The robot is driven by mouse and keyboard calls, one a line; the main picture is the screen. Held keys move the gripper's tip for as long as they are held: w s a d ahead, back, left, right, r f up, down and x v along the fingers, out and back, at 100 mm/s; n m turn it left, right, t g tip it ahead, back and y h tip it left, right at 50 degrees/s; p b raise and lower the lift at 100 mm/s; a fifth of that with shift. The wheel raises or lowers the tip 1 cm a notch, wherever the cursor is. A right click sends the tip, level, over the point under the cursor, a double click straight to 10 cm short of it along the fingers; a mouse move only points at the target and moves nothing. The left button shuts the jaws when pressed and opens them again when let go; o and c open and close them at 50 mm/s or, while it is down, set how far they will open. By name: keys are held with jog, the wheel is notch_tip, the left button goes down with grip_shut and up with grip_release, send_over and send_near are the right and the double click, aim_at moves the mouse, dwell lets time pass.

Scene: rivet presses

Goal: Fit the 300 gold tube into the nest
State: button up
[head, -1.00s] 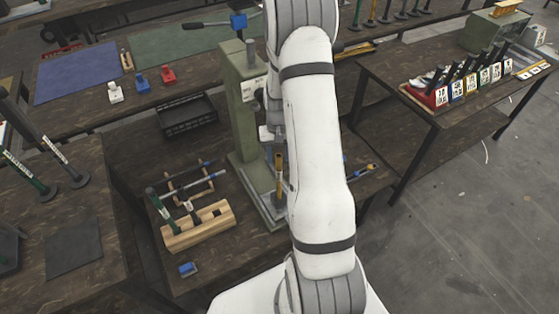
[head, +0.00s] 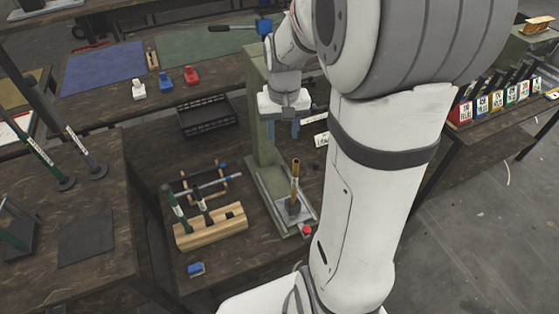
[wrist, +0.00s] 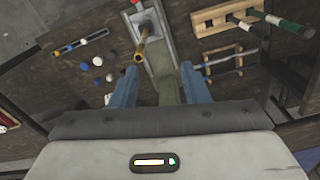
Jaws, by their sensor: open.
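The gold tube (head: 295,178) stands about upright on the base of the green press, its lower end at the dark nest (head: 293,206). How deep it sits there I cannot tell. In the wrist view the gold tube (wrist: 142,48) points up toward the camera, beyond the fingertips. My gripper (head: 296,128) is above and behind the tube in the head view, apart from it. In the wrist view my gripper (wrist: 160,75) has its two blue fingers spread with nothing between them. I cannot read a number on the tube.
The green press column (head: 262,125) stands close to my gripper. A wooden block (head: 212,232) with upright tools and a wire rack are left of the press. A black crate (head: 207,116) lies behind. A red button (head: 306,230) is at the base's front.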

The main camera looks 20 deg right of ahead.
jog(key=s+a+r+n+t, duration=0.1)
jog(key=s+a+r, duration=0.2)
jog(key=s, duration=0.4)
jog(key=s+a+r+n+t, duration=0.1)
jog(key=s+a+r, duration=0.1)
jog(key=s+a, duration=0.2)
jog(key=s, duration=0.3)
jog(key=shift+r+t, duration=0.4)
jog(key=shift+c, duration=0.6)
